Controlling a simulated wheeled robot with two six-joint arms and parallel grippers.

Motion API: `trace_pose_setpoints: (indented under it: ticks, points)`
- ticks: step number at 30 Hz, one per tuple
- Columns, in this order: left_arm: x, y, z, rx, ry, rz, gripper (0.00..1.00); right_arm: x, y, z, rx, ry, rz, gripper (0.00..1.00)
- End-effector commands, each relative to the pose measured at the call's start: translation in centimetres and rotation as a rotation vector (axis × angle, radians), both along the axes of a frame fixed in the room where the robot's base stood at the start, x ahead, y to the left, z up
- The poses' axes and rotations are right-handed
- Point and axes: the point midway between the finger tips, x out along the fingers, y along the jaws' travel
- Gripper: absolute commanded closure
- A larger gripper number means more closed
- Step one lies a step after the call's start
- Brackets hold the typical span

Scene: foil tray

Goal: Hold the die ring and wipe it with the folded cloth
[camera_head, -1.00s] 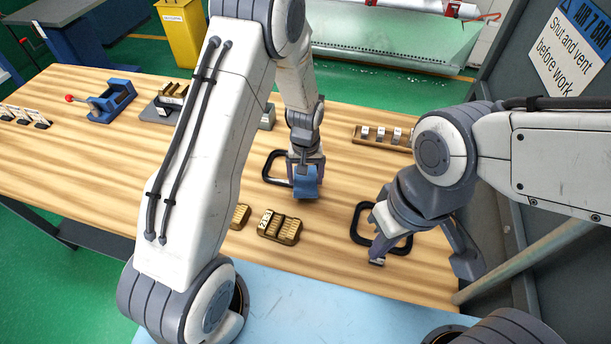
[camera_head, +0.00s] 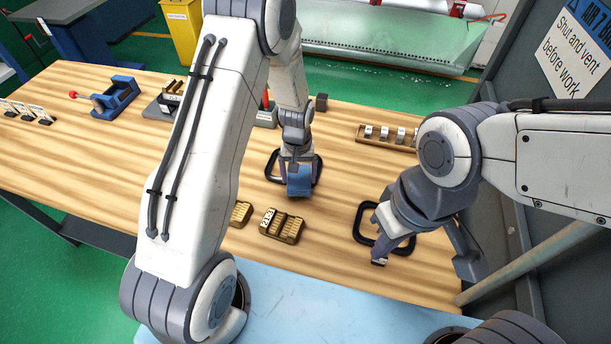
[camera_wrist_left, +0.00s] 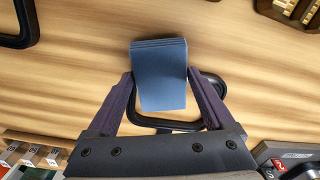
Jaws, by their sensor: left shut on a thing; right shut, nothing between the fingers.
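The folded cloth (camera_head: 299,181) is blue and layered. My left gripper (camera_head: 300,186) is shut on it, over the left black square frame (camera_head: 272,168). In the left wrist view the cloth (camera_wrist_left: 160,75) stands between the two purple fingers and covers part of the frame. My right gripper (camera_head: 380,260) is shut and empty, low at the front side of the right black frame (camera_head: 360,222). A small pale piece shows at its fingertips; I cannot tell whether it is a die ring. Several silver rings stand in a wooden rack (camera_head: 362,141) at the back right.
Brass slotted blocks (camera_head: 282,225) lie at the front middle. A blue vise (camera_head: 118,97) and a row of white cards (camera_head: 27,111) are at the left. A grey wall stands close on the right. The front right table is partly clear.

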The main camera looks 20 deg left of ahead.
Motion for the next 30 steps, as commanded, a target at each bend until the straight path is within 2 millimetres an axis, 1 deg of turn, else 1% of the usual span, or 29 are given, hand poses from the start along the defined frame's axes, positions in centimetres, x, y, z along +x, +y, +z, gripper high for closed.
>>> trace_pose_setpoints:
  ticks: [7, 15, 23, 30]
  points:
    - [0.0, 0.9, -0.1, 0.000, 0.000, 0.000, 0.58, 0.0, 0.0, 0.0, 0.000, 0.000, 0.000, 1.00]
    - [0.0, 3.1, -0.3, 0.000, 0.000, 0.001, 0.58, 0.0, 0.0, 0.0, 0.000, 0.000, 0.000, 1.00]
    - [-0.1, 4.1, -0.3, 0.000, 0.001, 0.001, 0.58, 0.0, 0.0, 0.1, 0.000, 0.000, 0.000, 1.00]
    - [-0.1, 6.1, -0.2, -0.001, 0.002, 0.002, 0.58, 0.0, 0.0, 0.3, 0.000, 0.000, 0.000, 1.00]
